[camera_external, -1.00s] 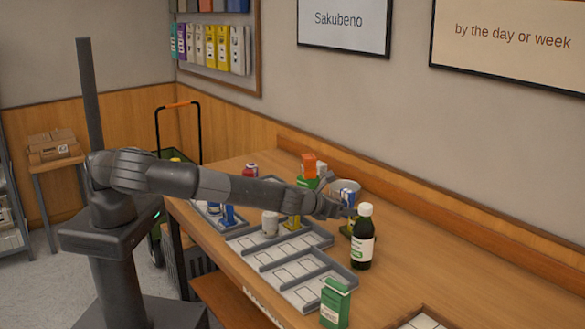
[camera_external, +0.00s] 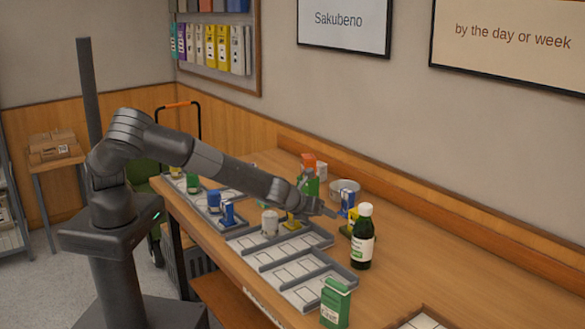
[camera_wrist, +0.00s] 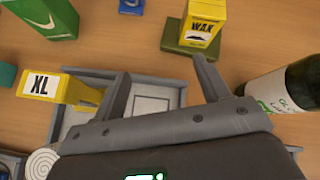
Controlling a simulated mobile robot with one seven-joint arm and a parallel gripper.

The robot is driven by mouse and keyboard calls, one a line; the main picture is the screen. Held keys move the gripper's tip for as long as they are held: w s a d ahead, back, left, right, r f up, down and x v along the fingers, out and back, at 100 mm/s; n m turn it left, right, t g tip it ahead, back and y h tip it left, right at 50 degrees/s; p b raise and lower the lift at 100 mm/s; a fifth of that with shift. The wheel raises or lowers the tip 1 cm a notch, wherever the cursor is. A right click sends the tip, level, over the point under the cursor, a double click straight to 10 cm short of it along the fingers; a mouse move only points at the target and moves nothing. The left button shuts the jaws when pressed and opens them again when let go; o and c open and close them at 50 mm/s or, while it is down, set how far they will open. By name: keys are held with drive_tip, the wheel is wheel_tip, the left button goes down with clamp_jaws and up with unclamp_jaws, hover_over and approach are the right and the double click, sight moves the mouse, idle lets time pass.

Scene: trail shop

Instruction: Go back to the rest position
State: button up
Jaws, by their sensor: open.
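My gripper (camera_external: 328,207) is above the wooden table (camera_external: 415,262), at the end of my outstretched arm, left of the dark bottle with a white cap (camera_external: 362,240). In the wrist view its two fingers (camera_wrist: 164,85) are spread apart with nothing between them, over a grey tray (camera_wrist: 155,98) with white cells. A yellow piece marked XL (camera_wrist: 62,88) lies left of the left finger. A yellow WAX box (camera_wrist: 204,20) on a dark green base is beyond the right finger. The dark bottle (camera_wrist: 292,88) is close on the right.
Grey divided trays (camera_external: 290,262) run along the table's front edge. A green box (camera_external: 335,303) stands at the near end. A white cylinder (camera_external: 270,222) stands in a tray. A bowl (camera_external: 345,186) is at the back. The table's right part is mostly clear.

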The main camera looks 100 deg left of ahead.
drive_tip(key=s+n+h, duration=0.1)
drive_tip(key=s, duration=0.1)
drive_tip(key=s+d+f+n+g, duration=0.1)
drive_tip(key=s+n+g+h, duration=0.1)
drive_tip(key=s+n, duration=0.1)
drive_tip(key=shift+s+d+f+h, duration=0.25)
drive_tip(key=shift+s+d+h, duration=0.05)
drive_tip(key=shift+d, duration=0.05)
drive_tip(key=s+d+r+n+h, duration=0.3)
drive_tip(key=s+r+n+h, duration=0.3)
drive_tip(key=s+r+n, duration=1.1)
drive_tip(key=s+r, duration=0.4)
drive_tip(key=s, duration=0.6)
drive_tip(key=s+r+n, duration=0.1)
drive_tip(key=s+r, duration=0.3)
drive_tip(key=s, duration=0.7)
drive_tip(key=shift+t, duration=0.4)
